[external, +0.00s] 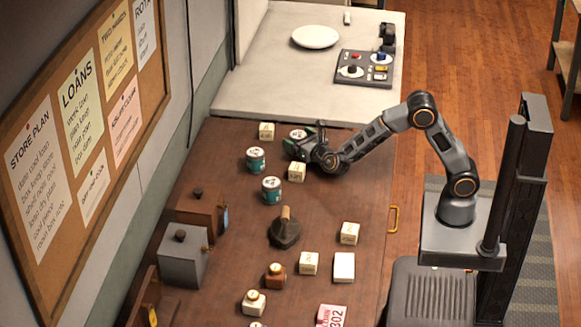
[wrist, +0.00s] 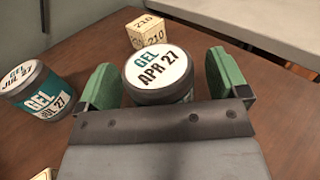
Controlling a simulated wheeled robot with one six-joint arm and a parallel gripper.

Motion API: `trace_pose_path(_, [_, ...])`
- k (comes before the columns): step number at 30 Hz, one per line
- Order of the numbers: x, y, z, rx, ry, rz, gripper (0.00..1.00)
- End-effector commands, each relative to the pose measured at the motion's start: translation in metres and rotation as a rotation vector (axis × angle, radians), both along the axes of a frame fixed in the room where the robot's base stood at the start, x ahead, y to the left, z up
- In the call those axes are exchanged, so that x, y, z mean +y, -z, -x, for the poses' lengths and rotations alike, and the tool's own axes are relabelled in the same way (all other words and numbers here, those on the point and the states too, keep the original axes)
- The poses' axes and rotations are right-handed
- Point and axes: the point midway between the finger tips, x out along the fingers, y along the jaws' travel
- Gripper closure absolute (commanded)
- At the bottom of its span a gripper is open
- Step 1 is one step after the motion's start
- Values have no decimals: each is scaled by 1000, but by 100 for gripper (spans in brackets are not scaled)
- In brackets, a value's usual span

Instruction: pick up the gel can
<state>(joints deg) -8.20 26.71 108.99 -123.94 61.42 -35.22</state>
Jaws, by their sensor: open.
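A gel can with a white lid marked "GEL APR 27" (wrist: 158,72) stands upright between the two open green fingers of my gripper (wrist: 158,82) in the wrist view. A second gel can, marked "GEL JUL 27" (wrist: 36,90), stands to the left in the wrist view. In the external view two teal cans, one farther (external: 256,160) and one nearer (external: 271,190), stand left of my gripper; their labels are too small to read.
A cream block marked 210 (wrist: 148,31) stands just beyond the can. Another block (external: 297,172) sits close below my gripper. A dark iron-like tool (external: 285,230) and more blocks stand nearer. A pale counter (external: 270,80) with a plate (external: 315,37) and a button panel (external: 364,69) adjoins the table.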

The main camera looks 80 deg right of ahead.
Motion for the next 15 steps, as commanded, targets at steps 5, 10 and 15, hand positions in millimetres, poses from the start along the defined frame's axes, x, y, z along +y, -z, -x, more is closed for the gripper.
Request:
trace_pose_path(5, [-2, 0, -2, 0, -1, 0, 7])
trace_pose_path(10, [-1, 0, -2, 0, -1, 0, 13])
trace_pose_path(15, [-1, 0, -2, 0, 0, 0, 30])
